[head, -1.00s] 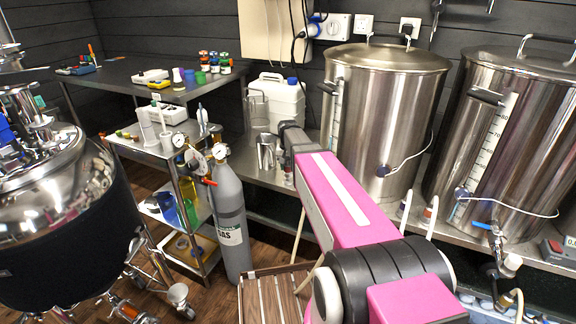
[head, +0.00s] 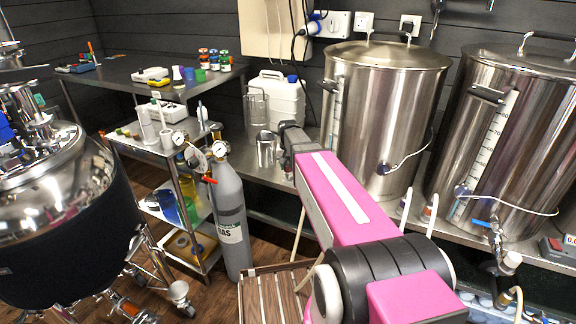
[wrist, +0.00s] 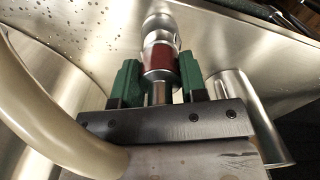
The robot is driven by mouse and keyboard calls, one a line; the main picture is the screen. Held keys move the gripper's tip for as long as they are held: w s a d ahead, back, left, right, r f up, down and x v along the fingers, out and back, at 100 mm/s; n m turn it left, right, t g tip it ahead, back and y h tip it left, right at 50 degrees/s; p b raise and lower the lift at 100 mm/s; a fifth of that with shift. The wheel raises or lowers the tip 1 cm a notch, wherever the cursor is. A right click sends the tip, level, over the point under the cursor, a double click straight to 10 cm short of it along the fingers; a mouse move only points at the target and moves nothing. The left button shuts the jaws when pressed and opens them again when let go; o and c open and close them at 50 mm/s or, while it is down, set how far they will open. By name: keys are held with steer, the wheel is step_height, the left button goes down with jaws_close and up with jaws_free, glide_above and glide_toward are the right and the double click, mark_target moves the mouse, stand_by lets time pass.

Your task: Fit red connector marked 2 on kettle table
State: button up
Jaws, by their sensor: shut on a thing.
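In the wrist view, my gripper (wrist: 159,75) has its two green fingers closed on the red connector (wrist: 160,62), a metal fitting with a dark red band. Its metal stem shows between the fingers. A rounded bright metal part (wrist: 158,22) stands in line just beyond it; I cannot tell whether the two are joined. The marking 2 is not readable. In the head view, my pink arm reaches over the kettle table (head: 262,177), and my gripper is hidden behind it.
A metal cup (wrist: 235,100) stands close to the right finger. A pale hose (wrist: 50,115) curves along the left. Two large steel kettles (head: 395,110) (head: 525,145), a white jerrycan (head: 283,100) and a clear jug (head: 256,112) stand near the arm. A grey gas cylinder (head: 230,210) stands in front.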

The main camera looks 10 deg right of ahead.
steer(key=shift+f, duration=0.8)
steer(key=o, duration=1.1)
step_height(320, 180, up, 10)
steer(key=shift+r, duration=0.2)
steer(key=shift+s, duration=0.15)
steer(key=s+f+n, duration=0.1)
steer(key=s+f, duration=0.6)
steer(key=s, duration=0.3)
steer(key=s+f+n, duration=0.1)
steer(key=s+f, duration=0.6)
steer(key=s, duration=0.4)
steer(key=shift+n, duration=0.3)
